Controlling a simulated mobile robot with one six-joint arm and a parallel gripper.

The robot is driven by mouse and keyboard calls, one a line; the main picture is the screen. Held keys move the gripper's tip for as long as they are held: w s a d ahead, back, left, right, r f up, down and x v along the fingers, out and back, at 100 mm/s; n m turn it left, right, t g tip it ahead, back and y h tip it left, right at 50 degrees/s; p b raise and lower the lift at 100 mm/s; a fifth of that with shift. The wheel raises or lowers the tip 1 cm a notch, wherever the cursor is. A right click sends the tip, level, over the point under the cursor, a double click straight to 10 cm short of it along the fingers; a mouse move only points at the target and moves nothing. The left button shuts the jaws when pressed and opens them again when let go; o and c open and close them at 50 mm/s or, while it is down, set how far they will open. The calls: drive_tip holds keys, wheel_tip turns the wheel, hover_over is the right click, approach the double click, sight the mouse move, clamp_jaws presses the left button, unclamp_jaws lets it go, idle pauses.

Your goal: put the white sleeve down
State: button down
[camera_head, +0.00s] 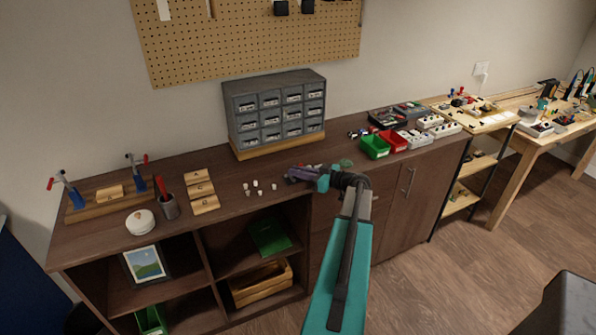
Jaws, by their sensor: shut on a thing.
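My gripper (292,176) reaches left over the dark wooden cabinet top (225,178), with its fingers pointing left. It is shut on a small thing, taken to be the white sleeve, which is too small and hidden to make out. Several small white pieces (255,184) stand on the cabinet top just left of my gripper, apart from it. I cannot tell how high my gripper is above the surface.
A grey drawer unit (277,113) stands behind. Lettered wooden blocks (200,188), a cup with a red tool (169,206) and a round white container (140,222) are left. Green (375,147) and red (394,141) bins stand right. Some bare top lies around the white pieces.

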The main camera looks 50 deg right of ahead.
drive_tip(key=c, duration=2.1)
unclamp_jaws()
drive_tip(key=shift+r, duration=0.1)
drive_tip(key=shift+r, duration=0.5)
drive_tip(key=b+v, duration=0.3)
drive_tip(key=v, duration=0.9)
